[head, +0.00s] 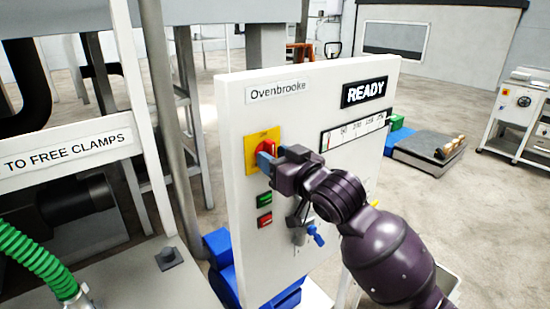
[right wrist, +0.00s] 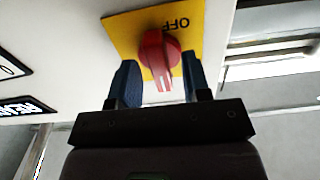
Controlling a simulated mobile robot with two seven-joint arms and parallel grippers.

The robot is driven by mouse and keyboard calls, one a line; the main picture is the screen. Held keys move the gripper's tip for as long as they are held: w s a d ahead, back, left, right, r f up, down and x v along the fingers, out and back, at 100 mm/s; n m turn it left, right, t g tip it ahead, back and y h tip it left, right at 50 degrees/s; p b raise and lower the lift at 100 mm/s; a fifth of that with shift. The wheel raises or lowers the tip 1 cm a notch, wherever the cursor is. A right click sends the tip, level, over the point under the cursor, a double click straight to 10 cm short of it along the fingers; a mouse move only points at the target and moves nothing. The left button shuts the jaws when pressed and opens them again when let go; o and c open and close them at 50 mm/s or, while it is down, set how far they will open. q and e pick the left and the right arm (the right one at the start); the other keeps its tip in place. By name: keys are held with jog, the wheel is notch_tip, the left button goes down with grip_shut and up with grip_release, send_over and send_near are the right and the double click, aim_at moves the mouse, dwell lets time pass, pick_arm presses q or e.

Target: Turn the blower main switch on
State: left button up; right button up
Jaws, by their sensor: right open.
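The main switch is a red rotary knob (head: 269,146) on a yellow plate (head: 249,154), on the upper left of the white panel marked Ovenbrooke and READY. My right gripper (head: 264,157) is at the switch, its blue fingers near the knob. In the right wrist view the red knob (right wrist: 157,52) sits between the two spread fingers of my right gripper (right wrist: 160,84), with a gap on each side. OFF is printed upside down on the yellow plate (right wrist: 122,32) there. The knob's exact setting is hard to tell. My left gripper is not in view.
Below the switch are a green button (head: 264,200) and a red button (head: 264,221). A blue-handled valve (head: 316,238) sits lower on the panel, near my right arm. A green hose (head: 35,262) and a TO FREE CLAMPS sign (head: 70,150) are at left.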

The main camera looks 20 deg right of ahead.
jog(key=b+v, duration=0.1)
jog(key=v, duration=0.9)
jog(key=shift+s+b, duration=0.3)
jog(key=shift+d, duration=0.1)
jog(key=w+d+f+h, duration=0.1)
jog(key=d+f+h, duration=0.15)
jog(key=f, duration=0.85)
jog(key=w+d+f+h, duration=0.1)
jog(key=d+f, duration=0.2)
jog(key=f, duration=0.7)
jog(key=s+f+m+g+h, duration=0.1)
jog(key=s+f+g, duration=0.1)
jog(key=s+f, duration=0.7)
jog(key=s+d+f+m+g+h+b, duration=0.1)
jog(key=s+f+g+h, duration=0.1)
jog(key=s+f, duration=0.7)
notch_tip(320, 180, down, 4)
jog(key=shift+f+m+g, duration=0.1)
jog(key=shift+m+g, duration=0.3)
jog(key=shift+g, duration=0.3)
